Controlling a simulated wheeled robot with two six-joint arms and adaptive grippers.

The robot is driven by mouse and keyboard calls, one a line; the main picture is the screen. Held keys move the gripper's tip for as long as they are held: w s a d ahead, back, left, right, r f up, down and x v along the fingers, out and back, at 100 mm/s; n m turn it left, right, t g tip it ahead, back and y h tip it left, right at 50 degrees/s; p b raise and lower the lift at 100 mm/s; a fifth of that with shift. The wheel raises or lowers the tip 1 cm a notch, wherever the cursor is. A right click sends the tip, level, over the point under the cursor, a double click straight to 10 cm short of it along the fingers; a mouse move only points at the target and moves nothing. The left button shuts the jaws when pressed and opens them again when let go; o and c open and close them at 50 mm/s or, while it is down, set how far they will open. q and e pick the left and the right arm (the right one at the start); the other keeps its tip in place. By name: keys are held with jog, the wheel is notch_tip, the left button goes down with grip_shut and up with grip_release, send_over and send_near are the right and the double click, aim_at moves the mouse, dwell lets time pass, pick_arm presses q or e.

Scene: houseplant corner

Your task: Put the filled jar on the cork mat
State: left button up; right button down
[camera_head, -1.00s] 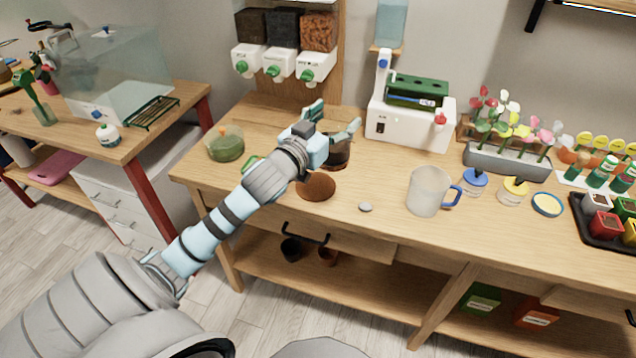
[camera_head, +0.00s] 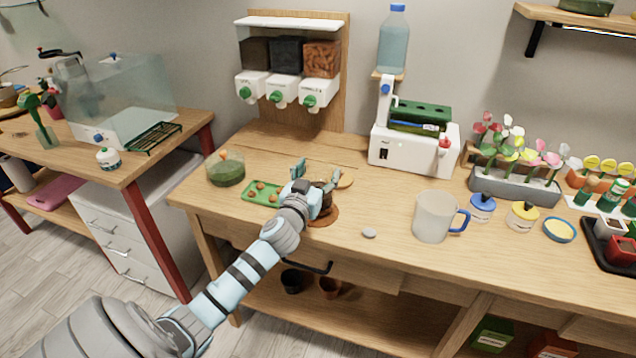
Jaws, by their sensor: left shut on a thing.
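The filled jar (camera_head: 326,203), clear with dark brown contents, is in my left gripper (camera_head: 317,178), which is shut on it. The gripper and wrist hide most of the jar. The round brown cork mat (camera_head: 327,220) lies on the bench near its front edge. The jar appears over the mat, whose front and right rim show around it. I cannot tell whether the jar's base touches the mat. My right gripper is out of view.
A green tray (camera_head: 258,196) with brown balls and a green-filled glass bowl (camera_head: 226,170) are to the left. A tan disc (camera_head: 345,178) lies behind the jar. A pebble (camera_head: 369,232) and a mug (camera_head: 433,218) stand to the right. Dispensers (camera_head: 278,90) are behind.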

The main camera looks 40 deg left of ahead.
pick_arm(q)
jog(key=shift+f, duration=0.65)
jog(key=shift+r, duration=0.1)
jog(key=o, duration=1.9)
jog(key=shift+o, duration=0.2)
jog(key=v, duration=1.2)
jog(key=shift+b, duration=0.35)
